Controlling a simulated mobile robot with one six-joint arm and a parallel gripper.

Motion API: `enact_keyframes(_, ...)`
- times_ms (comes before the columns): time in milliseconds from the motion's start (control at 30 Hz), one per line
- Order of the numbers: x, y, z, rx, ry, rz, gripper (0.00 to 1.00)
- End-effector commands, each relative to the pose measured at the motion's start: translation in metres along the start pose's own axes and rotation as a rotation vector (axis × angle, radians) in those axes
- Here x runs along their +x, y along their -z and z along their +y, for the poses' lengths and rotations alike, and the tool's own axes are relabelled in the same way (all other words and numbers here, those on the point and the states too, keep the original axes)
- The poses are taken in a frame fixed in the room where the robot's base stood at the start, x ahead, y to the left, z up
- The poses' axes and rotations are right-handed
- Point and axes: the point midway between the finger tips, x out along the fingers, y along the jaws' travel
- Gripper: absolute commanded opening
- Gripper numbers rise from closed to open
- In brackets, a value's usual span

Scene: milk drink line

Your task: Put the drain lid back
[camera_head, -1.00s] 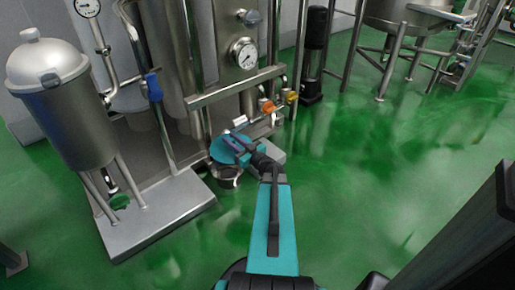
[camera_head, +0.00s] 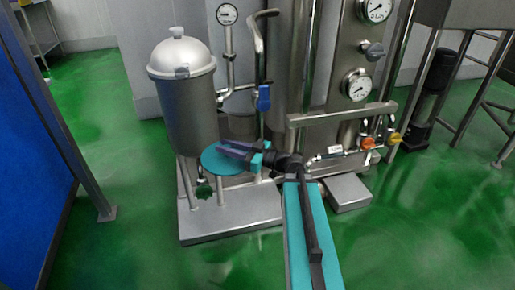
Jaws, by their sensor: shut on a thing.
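The drain lid, a flat round teal disc (camera_head: 212,166), is held in my gripper (camera_head: 230,151) in the head view. My gripper is shut on it from the right, with its dark fingers lying across the disc's top. The disc appears roughly level and is seen in front of the legs of the steel vessel, above the metal base plate. Its exact height is hard to tell. The drain opening is not visible in the current view.
A domed steel vessel (camera_head: 187,90) stands on legs on the metal base plate (camera_head: 232,222). A pipe with orange and yellow valve handles (camera_head: 368,143) and a grey block (camera_head: 347,193) lie to the right. A blue panel (camera_head: 30,150) stands at left. Green floor is clear in front.

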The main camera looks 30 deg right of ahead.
Motion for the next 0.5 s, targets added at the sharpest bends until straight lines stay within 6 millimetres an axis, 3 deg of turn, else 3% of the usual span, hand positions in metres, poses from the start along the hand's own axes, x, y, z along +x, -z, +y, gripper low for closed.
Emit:
enact_keyframes(100, 0.028, 0.016, -0.041, -0.001, 0.100, -0.002, 0.00)
enact_keyframes(300, 0.059, 0.033, -0.095, 0.002, 0.228, -0.008, 0.00)
enact_keyframes(500, 0.071, 0.041, -0.120, 0.003, 0.287, -0.011, 0.00)
